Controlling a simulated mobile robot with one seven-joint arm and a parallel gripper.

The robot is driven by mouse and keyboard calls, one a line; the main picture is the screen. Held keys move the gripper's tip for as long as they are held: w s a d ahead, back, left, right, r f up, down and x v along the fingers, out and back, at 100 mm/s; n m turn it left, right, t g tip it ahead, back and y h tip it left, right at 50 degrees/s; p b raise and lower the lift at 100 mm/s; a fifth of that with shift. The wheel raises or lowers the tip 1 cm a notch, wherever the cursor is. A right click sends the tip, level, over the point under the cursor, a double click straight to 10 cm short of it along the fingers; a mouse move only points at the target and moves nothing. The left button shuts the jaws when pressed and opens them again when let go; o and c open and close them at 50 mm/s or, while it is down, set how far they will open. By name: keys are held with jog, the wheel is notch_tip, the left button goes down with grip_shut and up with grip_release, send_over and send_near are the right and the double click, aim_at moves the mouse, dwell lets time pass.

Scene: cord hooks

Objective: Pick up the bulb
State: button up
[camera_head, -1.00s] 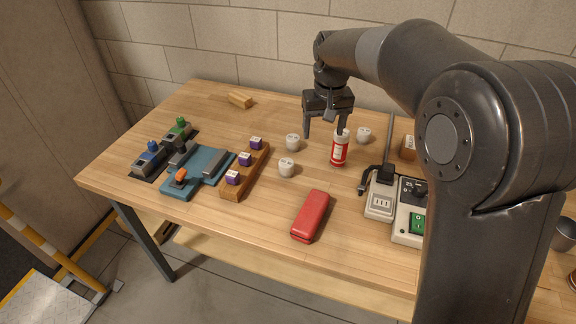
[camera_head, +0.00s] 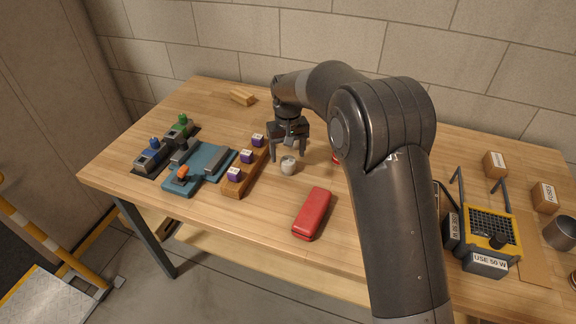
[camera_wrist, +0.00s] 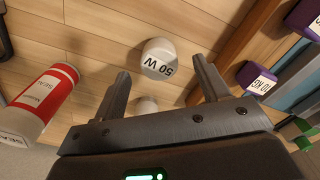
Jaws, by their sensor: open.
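A white bulb (camera_head: 288,165) stands upright on the wooden table just in front of my gripper (camera_head: 288,153) in the head view. In the wrist view this looks like the round white bulb labelled "50 W" (camera_wrist: 158,58), just beyond and between my open fingertips (camera_wrist: 160,68). My gripper points down, is empty and does not visibly touch it.
Left of the bulb is a wooden rack (camera_head: 242,178) with purple-sided blocks. A red case (camera_head: 312,212) lies in front. A blue tray (camera_head: 203,168) lies further left.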

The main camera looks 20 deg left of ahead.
aim_at(288, 160)
notch_tip(288, 160, down, 5)
jog(key=shift+w+r, duration=0.1)
jog(key=c, duration=1.1)
